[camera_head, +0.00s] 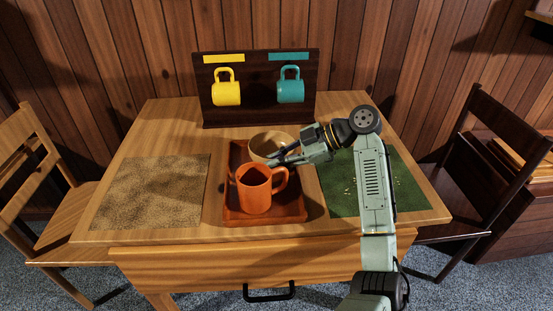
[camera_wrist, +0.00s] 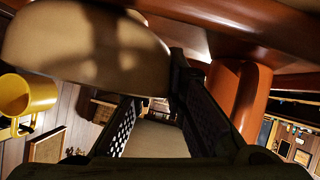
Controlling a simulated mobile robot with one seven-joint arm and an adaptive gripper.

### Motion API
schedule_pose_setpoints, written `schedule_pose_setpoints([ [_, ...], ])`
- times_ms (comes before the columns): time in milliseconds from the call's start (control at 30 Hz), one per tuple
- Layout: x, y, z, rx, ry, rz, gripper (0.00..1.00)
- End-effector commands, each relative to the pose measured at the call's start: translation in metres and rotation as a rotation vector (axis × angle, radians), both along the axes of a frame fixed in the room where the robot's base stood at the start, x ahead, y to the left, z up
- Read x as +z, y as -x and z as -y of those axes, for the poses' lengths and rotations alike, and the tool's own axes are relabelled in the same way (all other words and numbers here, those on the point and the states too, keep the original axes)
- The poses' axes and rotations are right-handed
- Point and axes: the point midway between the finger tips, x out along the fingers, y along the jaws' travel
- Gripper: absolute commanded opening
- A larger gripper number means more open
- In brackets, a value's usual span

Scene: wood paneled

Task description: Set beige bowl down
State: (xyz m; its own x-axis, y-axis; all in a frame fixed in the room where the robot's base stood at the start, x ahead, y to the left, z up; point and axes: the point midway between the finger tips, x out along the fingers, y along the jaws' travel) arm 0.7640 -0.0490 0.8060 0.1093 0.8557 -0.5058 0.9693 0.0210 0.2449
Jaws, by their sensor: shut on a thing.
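The beige bowl (camera_head: 268,141) is at the back part of the red-brown tray (camera_head: 292,214), behind the orange mug (camera_head: 253,192). My gripper (camera_head: 277,157) comes in from the right and is shut on the bowl's near right side. In the wrist view the bowl (camera_wrist: 85,48) fills the upper left, beside the fingers (camera_wrist: 165,105). The mug and my fingers hide the bowl's lower part in the head view, so I cannot tell whether it touches the tray. The orange mug stands upright in the tray, close to my fingers.
A dark rack (camera_head: 255,108) at the table's back holds a yellow mug (camera_head: 226,93) and a teal mug (camera_head: 290,91). A tan mat (camera_head: 153,190) lies left of the tray and a green mat (camera_head: 341,190) right. Chairs flank the table.

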Motion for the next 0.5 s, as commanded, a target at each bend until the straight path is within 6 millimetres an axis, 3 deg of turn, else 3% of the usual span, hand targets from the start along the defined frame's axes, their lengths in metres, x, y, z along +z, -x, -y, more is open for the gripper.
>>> schedule_pose_setpoints([
  [333,0.0003,-0.0001,0.0000,-0.001,0.000,-0.001,0.32],
  [500,0.0003,-0.0001,0.0000,-0.001,0.000,-0.001,0.32],
])
